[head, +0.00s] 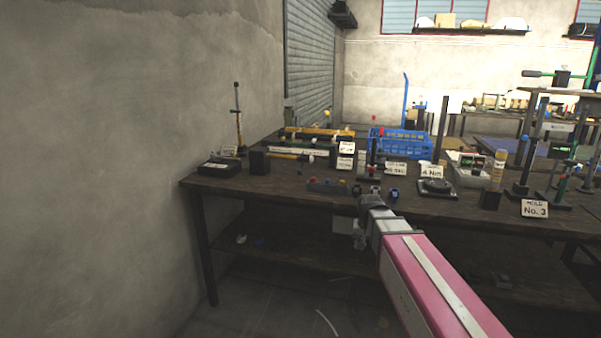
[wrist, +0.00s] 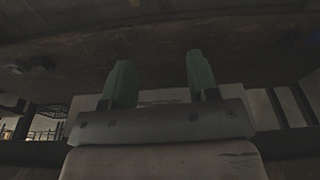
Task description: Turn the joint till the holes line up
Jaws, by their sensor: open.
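My gripper (head: 375,192) is at the front edge of the dark workbench (head: 260,188), at the end of my pink and grey arm. In the wrist view its two green fingers (wrist: 158,68) stand wide apart with nothing between them. A low grey piece with small coloured parts (head: 327,186) lies on the bench just left of the gripper. A small dark upright fixture with red on it (head: 368,172) stands just behind the gripper. I cannot tell which piece is the joint, and no holes can be made out. The wrist view shows mostly a dark, brownish surface beyond the fingers.
A blue crate (head: 398,141) stands at the back of the bench. A black block (head: 259,161) and a dark tray (head: 220,168) are at the left. A dark device (head: 436,187), a white bin (head: 473,170) and a "No. 3" sign (head: 535,209) are at the right.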

